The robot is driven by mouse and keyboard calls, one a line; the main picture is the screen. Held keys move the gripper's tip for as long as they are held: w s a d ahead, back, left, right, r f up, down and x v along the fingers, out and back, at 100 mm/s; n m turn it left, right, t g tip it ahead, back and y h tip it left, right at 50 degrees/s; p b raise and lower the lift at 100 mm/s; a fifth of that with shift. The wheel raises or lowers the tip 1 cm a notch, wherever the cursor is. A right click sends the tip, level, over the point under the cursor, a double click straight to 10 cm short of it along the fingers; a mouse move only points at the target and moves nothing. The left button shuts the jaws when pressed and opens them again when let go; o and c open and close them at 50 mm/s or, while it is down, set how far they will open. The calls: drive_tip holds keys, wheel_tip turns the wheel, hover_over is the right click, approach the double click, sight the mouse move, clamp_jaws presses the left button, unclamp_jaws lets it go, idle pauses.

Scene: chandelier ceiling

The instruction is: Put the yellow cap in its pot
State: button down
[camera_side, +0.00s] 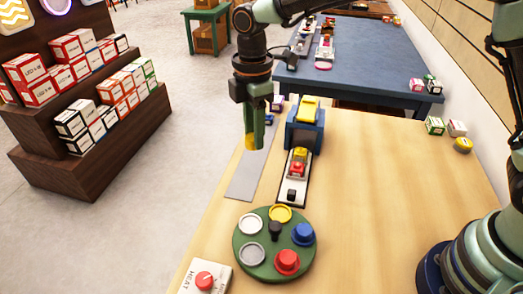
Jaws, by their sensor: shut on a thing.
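My gripper (256,138) points down over the left edge of the wooden table, left of a blue block. It is shut on a yellow thing, the yellow cap (250,142), which shows partly between the green fingers. A round green turntable (273,270) stands nearer the camera. It carries a yellow round pot (280,213) at its back, a white one (250,223), a grey one (251,254), a blue one (303,234) and a red one (287,262). The blue and red ones have raised tops. The cap is in the air, apart from the turntable.
A blue stand with a yellow top (308,110) and a small device with red and yellow parts (297,170) stand right of my gripper. A grey strip (250,172) lies below it. A heat box with a red knob (205,280) is at front left. The table's right side is largely clear.

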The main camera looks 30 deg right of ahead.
drive_tip(key=shift+n, duration=0.8)
drive_tip(key=shift+s+d+f, duration=0.15)
drive_tip(key=shift+s+f, duration=2.3)
drive_tip(key=shift+s, duration=0.1)
drive_tip(key=shift+s+d+f, duration=0.15)
drive_tip(key=shift+s+f, duration=2.3)
drive_tip(key=shift+s, duration=0.05)
drive_tip(key=shift+f, duration=1.05)
unclamp_jaws()
wheel_tip(320, 180, up, 8)
drive_tip(key=shift+f, duration=0.25)
